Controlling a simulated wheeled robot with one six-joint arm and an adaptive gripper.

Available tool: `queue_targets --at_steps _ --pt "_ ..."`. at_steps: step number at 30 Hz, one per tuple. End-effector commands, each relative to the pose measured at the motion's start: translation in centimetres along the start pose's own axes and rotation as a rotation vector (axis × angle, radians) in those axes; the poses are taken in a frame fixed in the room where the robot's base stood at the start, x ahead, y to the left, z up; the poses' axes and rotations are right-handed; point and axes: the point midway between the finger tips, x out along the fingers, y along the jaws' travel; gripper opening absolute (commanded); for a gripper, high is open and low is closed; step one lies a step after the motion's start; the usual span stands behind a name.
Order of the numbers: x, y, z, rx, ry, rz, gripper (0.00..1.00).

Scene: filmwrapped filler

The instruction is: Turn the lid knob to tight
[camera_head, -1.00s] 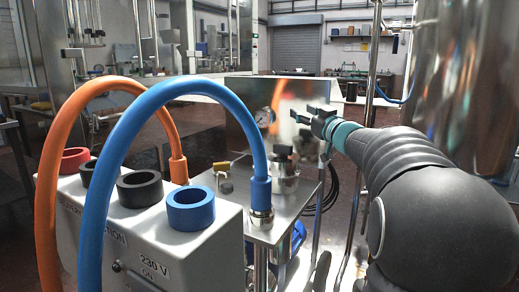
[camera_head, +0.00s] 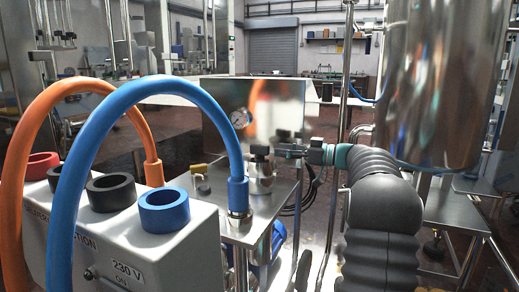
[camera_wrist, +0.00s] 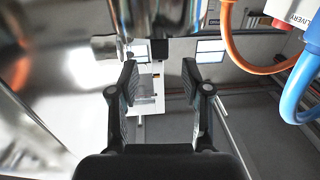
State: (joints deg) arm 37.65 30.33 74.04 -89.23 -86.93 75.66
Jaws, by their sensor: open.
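The lid knob (camera_head: 260,151) is small and black, on top of a shiny metal pot (camera_head: 262,181) on the steel stand. My gripper (camera_head: 284,150) is at the right of the knob at about its height, fingers towards it. Whether it touches the knob cannot be told in the head view. In the wrist view my gripper (camera_wrist: 158,84) has two dark fingers wide apart, nothing clearly between them. A shiny metal body is at the top there, with a small dark block below it that I cannot identify for sure. No tightness mark is readable.
A grey box (camera_head: 150,238) with coloured rings stands at the front left. An orange hose (camera_head: 52,100) and a blue hose (camera_head: 140,88) arch over it; the blue one ends on the stand (camera_head: 215,222) near the pot. A large steel tank (camera_head: 430,80) is at the right.

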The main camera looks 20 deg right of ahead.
Motion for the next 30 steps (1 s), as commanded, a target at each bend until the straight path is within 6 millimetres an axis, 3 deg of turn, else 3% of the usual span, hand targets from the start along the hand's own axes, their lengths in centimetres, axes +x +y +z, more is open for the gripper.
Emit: queue_targets --at_steps 6,12,18,26,27,30 --pt "4.2 -0.1 0.1 0.0 0.0 -0.002 0.48" --pt "7.0 -0.1 0.0 -0.002 0.0 -0.002 0.48" --pt "8.1 0.0 0.0 -0.001 0.001 0.0 0.48" --pt "8.2 0.0 0.0 -0.001 0.0 0.001 0.48" --pt "8.2 0.0 0.0 -0.001 0.0 0.001 0.45" --pt "8.2 0.0 0.0 -0.001 0.0 0.001 0.2"
